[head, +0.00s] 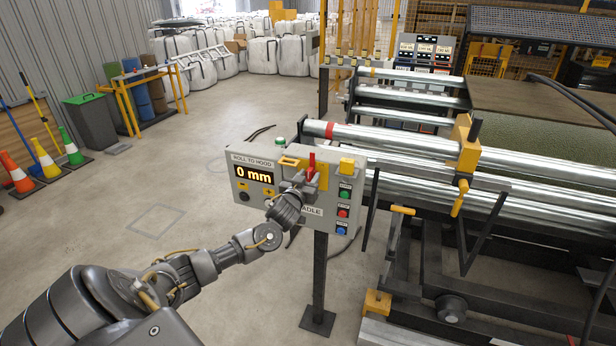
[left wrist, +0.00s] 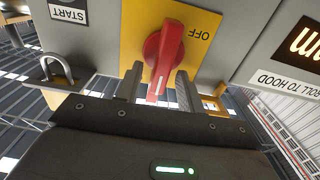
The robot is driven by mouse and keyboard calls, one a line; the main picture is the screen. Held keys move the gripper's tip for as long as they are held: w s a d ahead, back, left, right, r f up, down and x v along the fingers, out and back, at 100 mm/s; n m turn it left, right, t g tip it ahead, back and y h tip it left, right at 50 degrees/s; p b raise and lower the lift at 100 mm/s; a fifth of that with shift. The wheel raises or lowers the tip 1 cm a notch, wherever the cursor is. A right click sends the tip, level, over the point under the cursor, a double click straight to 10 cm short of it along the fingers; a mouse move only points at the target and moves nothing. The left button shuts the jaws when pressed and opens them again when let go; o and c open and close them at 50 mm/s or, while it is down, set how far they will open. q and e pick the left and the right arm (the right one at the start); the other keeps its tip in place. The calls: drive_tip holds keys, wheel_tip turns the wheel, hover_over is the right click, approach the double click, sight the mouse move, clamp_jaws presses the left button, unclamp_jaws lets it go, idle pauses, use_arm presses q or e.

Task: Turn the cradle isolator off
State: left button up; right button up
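The cradle isolator is a red rotary handle (head: 312,165) on a yellow plate, on the front of a grey control panel (head: 262,205). In the left wrist view, which is upside down, the red handle (left wrist: 163,58) has its white-marked end pointing towards my gripper. The word OFF (left wrist: 188,33) is printed on the plate beside it. My left gripper (head: 301,183) is at the panel and hides part of the plate and label. Its two fingers (left wrist: 160,88) stand on either side of the handle's end, with slight gaps showing. My right gripper is out of view.
The panel has a 0 mm display (head: 254,175), a green button (head: 344,194), a red button and a blue button along its right side. A padlock shackle (left wrist: 58,68) is close to the gripper. Steel rollers (head: 430,140) stand behind right. Open floor lies left.

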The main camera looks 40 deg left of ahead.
use_arm(q)
clamp_jaws()
drive_tip(key=shift+n, duration=0.4)
drive_tip(key=shift+a+n, duration=0.1)
drive_tip(key=shift+n, duration=0.2)
drive_tip(key=n+p, duration=0.1)
drive_tip(key=n, duration=0.4)
drive_tip(key=a+f+n+p, duration=0.1)
drive_tip(key=n, duration=0.5)
drive_tip(key=f+n+p, duration=0.1)
drive_tip(key=n, duration=0.4)
drive_tip(key=shift+s+a+p, duration=0.3)
drive_tip(key=shift+s+p, duration=0.05)
drive_tip(key=shift+n, duration=0.4)
